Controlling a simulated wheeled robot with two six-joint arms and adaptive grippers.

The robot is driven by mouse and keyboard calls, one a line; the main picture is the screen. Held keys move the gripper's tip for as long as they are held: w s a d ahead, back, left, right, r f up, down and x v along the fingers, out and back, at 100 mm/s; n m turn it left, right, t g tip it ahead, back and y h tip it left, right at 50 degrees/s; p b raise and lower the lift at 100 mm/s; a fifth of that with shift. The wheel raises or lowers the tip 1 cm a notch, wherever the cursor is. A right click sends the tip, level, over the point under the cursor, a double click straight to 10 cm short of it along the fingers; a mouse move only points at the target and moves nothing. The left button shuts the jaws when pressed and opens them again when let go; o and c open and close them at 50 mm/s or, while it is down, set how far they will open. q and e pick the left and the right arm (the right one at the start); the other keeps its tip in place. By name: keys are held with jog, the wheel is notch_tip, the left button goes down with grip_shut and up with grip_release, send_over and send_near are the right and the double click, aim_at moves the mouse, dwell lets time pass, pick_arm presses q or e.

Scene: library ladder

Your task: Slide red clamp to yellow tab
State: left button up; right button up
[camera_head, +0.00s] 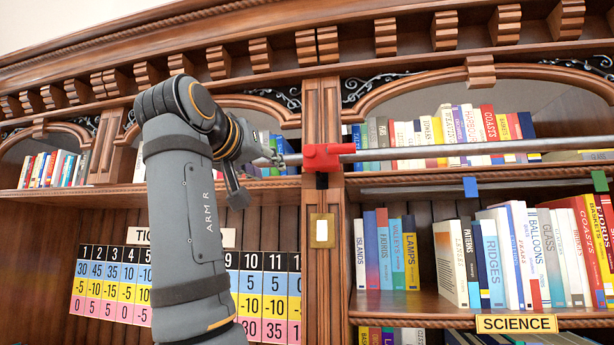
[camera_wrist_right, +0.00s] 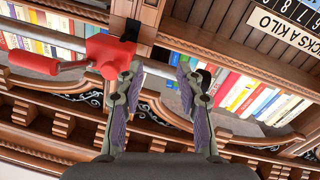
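The red clamp (camera_head: 322,156) sits on a long metal rail (camera_head: 450,149) in front of the wooden post. The right wrist view shows the clamp (camera_wrist_right: 108,54) with a red-gripped handle (camera_wrist_right: 34,62) sticking out to the left. My left gripper is not in view.
A blue tab (camera_head: 470,187) lies between the clamp and the yellow tab, on a thin strip below the rail. Bookshelves with books (camera_head: 500,255) stand behind. A price board (camera_head: 265,300) hangs lower left. A switch plate (camera_head: 322,230) is on the post.

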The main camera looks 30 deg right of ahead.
jog(key=m, duration=0.2)
send_near(308, 150)
jog(key=v, duration=0.2)
jog(key=shift+g+h, duration=0.3)
jog(key=shift+h, duration=0.1)
jog(key=p+x, duration=0.4)
jog(key=x, duration=0.6)
jog(key=shift+w+d, duration=0.2)
jog(key=shift+w, duration=0.1)
jog(key=shift+w+d+f+p, duration=0.2)
jog(key=shift+w+p, duration=0.1)
jog(key=shift+w, duration=0.1)
jog(key=shift+a, duration=0.15)
jog(key=shift+s, duration=0.1)
jog(key=shift+c, duration=0.7)
grip_shut()
